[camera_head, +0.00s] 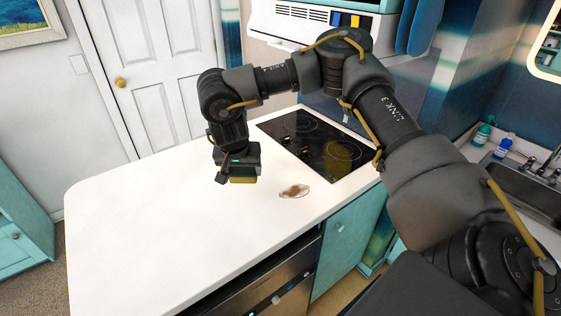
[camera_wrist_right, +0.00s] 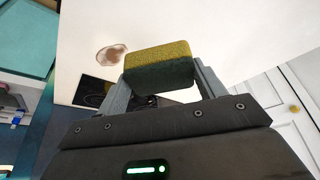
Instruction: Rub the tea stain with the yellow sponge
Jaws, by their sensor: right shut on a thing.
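The tea stain (camera_head: 294,191) is a brown blotch on the white counter, to the right of my right gripper in the head view. It also shows in the right wrist view (camera_wrist_right: 111,54), left of the sponge. The yellow sponge (camera_wrist_right: 160,54) has a dark green side and sits between the fingers of my right gripper (camera_wrist_right: 160,80), which is shut on it. In the head view the sponge (camera_head: 243,180) hangs under my right gripper (camera_head: 240,172), apart from the stain. Whether it touches the counter I cannot tell. My left gripper is not in view.
A black cooktop (camera_head: 318,144) is set in the counter behind the stain. The white counter (camera_head: 150,220) is bare and free on the left. A sink (camera_head: 518,180) with bottles beside it lies at the right. A stainless appliance (camera_head: 262,287) is under the counter's front edge.

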